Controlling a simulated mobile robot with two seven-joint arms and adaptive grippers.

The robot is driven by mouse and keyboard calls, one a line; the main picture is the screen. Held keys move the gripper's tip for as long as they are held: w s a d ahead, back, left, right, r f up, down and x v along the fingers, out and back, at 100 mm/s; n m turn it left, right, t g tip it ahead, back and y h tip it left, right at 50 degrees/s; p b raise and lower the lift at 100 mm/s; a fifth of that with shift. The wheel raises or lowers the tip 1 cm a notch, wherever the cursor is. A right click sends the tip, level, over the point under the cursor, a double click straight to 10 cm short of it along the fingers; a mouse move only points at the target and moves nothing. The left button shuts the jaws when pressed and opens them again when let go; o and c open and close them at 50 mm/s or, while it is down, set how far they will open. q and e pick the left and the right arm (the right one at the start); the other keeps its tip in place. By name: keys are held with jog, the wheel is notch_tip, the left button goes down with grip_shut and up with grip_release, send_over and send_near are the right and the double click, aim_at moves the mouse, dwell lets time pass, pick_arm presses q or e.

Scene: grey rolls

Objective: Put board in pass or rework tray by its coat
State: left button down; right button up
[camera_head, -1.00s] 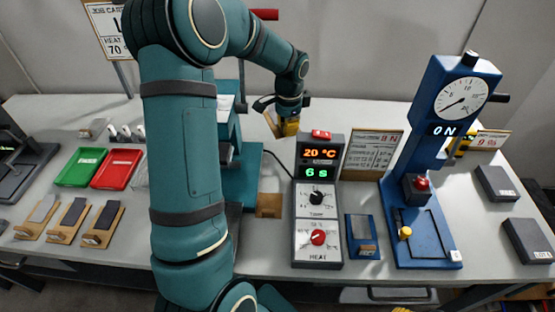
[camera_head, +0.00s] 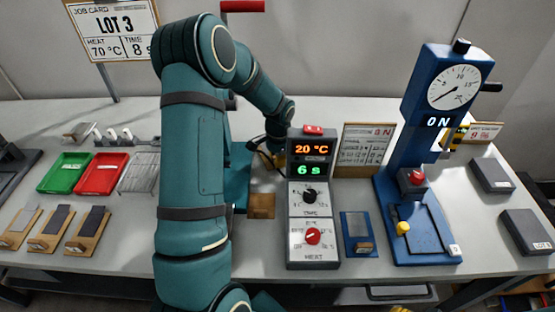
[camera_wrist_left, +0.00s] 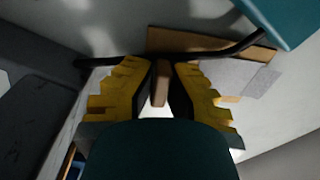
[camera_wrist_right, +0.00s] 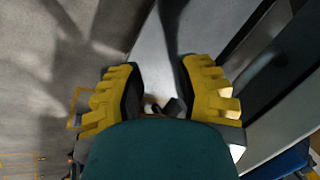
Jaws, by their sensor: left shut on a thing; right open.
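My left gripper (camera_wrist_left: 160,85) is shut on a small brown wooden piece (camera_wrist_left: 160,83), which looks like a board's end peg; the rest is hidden. In the head view that gripper is mostly hidden behind the control box. Three boards on wooden bases, light grey (camera_head: 21,219), grey (camera_head: 57,219) and dark grey (camera_head: 94,219), lie at the front left. A green tray (camera_head: 65,172) and a red tray (camera_head: 102,174) stand behind them, looking empty. My right gripper (camera_wrist_right: 160,98) is open and empty, near the table's front edge.
A control box (camera_head: 315,200) reads 20 °C and 6 s. The job card (camera_head: 113,30) says LOT 3, 70 °C, 8 s. A blue gauge press (camera_head: 408,165) stands right of a blue holder (camera_head: 358,233). Dark blocks (camera_head: 525,232) lie far right. A wire rack (camera_head: 140,172) adjoins the red tray.

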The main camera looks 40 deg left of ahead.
pick_arm(q)
jog(key=shift+r, duration=0.1)
jog(key=c, duration=1.1)
grip_release()
jog(key=shift+c, duration=0.2)
